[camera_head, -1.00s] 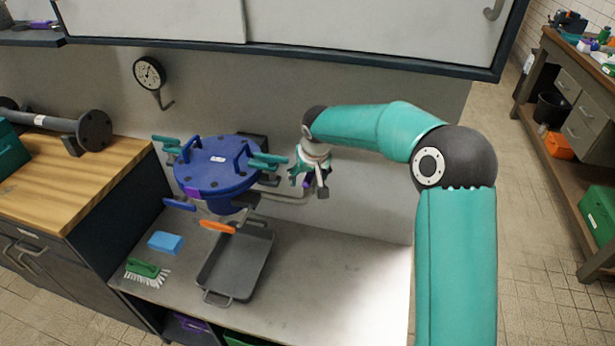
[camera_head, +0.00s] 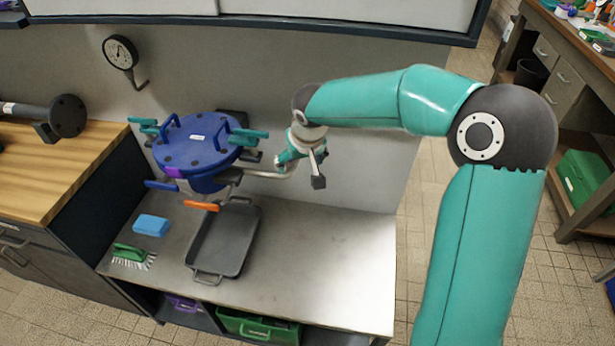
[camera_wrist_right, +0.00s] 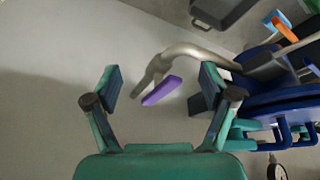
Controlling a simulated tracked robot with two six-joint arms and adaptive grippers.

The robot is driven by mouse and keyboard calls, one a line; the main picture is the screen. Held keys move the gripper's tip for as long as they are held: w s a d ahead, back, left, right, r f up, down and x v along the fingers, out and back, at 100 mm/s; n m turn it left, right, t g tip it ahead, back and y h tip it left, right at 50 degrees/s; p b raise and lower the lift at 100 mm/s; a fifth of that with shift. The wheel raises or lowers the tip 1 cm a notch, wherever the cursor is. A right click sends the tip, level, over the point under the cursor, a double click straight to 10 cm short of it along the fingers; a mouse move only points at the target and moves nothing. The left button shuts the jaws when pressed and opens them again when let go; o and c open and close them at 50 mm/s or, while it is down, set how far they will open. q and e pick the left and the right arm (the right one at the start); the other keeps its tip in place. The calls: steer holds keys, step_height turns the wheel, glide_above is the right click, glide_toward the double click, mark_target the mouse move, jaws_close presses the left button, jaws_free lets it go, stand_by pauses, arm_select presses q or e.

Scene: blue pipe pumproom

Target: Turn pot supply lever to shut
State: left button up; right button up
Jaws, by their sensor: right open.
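A purple lever (camera_wrist_right: 161,91) sits on a bent grey pipe (camera_wrist_right: 190,52) in the right wrist view. It lies at a slant between my right fingers, apart from both. The blue lidded pot (camera_head: 195,150) stands left of my right gripper (camera_head: 287,161) in the head view, where the gripper hides the purple lever. The right gripper also shows in the wrist view (camera_wrist_right: 160,76), with its fingers spread and nothing held. An orange lever (camera_head: 201,206) is below the pot's front. My left gripper is not in view.
A dark tray (camera_head: 226,241) lies on the steel bench under the pot. A blue sponge (camera_head: 151,225) and a green brush (camera_head: 133,255) lie to its left. A gauge (camera_head: 120,52) is on the wall. The bench's right part is clear.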

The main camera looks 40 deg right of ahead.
steer(key=s, duration=0.1)
steer(key=s+a, duration=0.1)
steer(key=s, duration=0.3)
steer(key=shift+a, duration=0.4)
steer(key=shift+f, duration=0.1)
